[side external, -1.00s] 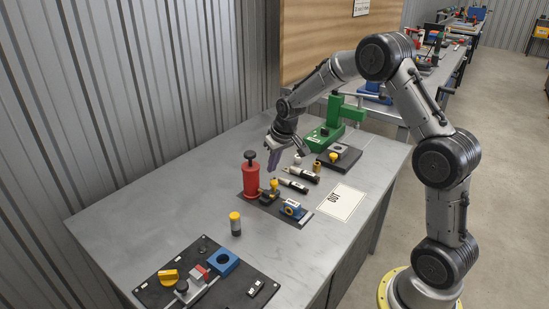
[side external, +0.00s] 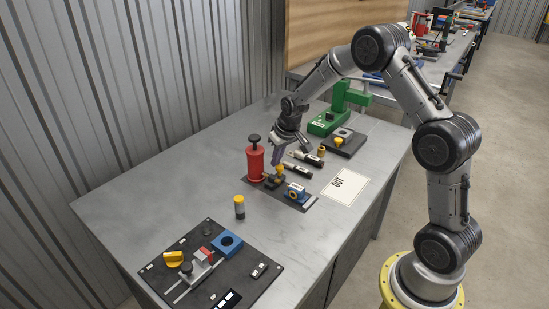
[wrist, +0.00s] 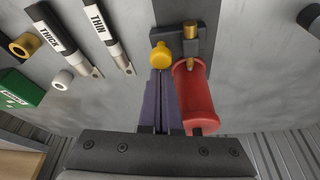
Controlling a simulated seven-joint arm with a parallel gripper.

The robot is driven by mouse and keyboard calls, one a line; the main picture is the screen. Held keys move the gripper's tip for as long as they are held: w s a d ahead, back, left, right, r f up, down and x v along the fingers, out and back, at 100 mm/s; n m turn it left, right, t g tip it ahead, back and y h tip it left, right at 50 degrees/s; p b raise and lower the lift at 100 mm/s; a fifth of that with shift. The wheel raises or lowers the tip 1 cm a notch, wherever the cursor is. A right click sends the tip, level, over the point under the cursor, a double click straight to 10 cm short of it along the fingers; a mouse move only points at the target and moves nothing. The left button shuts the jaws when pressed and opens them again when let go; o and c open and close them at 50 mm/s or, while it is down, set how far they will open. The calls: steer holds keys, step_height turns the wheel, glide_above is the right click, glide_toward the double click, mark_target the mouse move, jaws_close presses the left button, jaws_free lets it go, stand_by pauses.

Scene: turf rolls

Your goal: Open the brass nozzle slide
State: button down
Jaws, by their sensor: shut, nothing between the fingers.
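The brass nozzle slide has a yellow knob (side external: 281,168) on a dark fixture beside a red pump cylinder (side external: 255,163). In the wrist view the round yellow knob (wrist: 161,55) lies just beyond my fingertips, with a brass cylinder (wrist: 193,30) and dark bracket behind it. The red cylinder (wrist: 196,92) lies right of my fingers, with a small brass tip at its top. My gripper (wrist: 162,73) is shut and empty, its purple fingers together. In the side view my gripper (side external: 278,160) points down at the knob; I cannot tell whether it touches.
A blue block (side external: 296,193) shares the dark base plate. Two marker-like tools labelled THICK (wrist: 43,35) and THIN (wrist: 103,31) lie nearby. A green press (side external: 335,115) stands behind, and an OUT sheet (side external: 345,185) lies right.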

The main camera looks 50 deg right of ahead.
steer(key=shift+s+f, duration=0.1)
steer(key=d+v, duration=0.1)
steer(key=v, duration=0.9)
steer(key=m+t+h, duration=0.1)
steer(key=m+t, duration=0.4)
steer(key=m, duration=1.3)
glide_toward(282, 172)
steer(key=x, duration=0.5)
steer(key=shift+s+f, duration=0.1)
steer(key=shift+s, duration=0.05)
steer(key=shift+f, duration=0.15)
